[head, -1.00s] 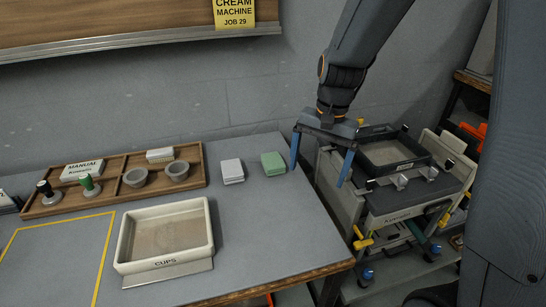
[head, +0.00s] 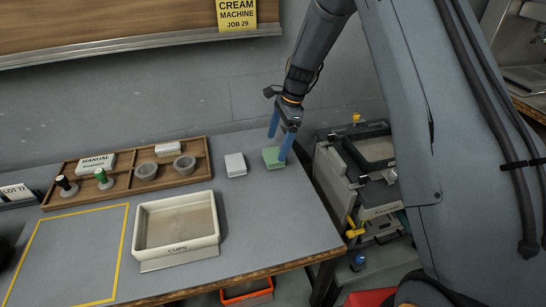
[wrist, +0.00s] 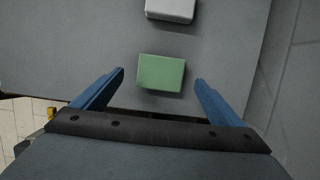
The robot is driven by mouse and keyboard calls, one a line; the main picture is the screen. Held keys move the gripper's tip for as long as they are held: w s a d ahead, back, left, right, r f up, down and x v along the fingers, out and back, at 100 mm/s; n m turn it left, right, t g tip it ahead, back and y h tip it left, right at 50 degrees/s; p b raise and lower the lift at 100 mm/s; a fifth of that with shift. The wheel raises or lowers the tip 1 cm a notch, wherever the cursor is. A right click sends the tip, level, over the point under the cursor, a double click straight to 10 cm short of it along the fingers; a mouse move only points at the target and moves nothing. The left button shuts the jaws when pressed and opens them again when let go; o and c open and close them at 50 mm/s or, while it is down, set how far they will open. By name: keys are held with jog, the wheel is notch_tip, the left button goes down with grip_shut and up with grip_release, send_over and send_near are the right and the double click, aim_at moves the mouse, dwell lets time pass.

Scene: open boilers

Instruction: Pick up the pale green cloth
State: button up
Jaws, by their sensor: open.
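The pale green cloth (head: 273,158) is a small folded block lying flat on the grey table near its right end. In the wrist view the cloth (wrist: 161,73) lies between the lines of my two blue fingers, a little beyond their tips. My gripper (head: 278,142) is open and empty, above and close to the cloth in the head view. One finger overlaps the cloth's right side there. In the wrist view my gripper (wrist: 160,80) has a finger on each side of the cloth, with a gap on both sides.
A white folded cloth (head: 236,165) lies just left of the green one. A cream tray marked CUPS (head: 178,244) and a wooden tray (head: 128,192) with cups and stamps stand further left. The wall is close behind; a machine (head: 362,160) stands beyond the table's right edge.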

aim_at(273, 154)
jog(key=shift+p+x, duration=0.8)
jog(key=shift+x, duration=1.35)
jog(key=shift+w+d, duration=0.15)
jog(key=c, duration=1.1)
jog(key=shift+c, duration=0.3)
jog(key=shift+r, duration=0.1)
notch_tip(273, 154, up, 10)
jog(key=b, duration=0.3)
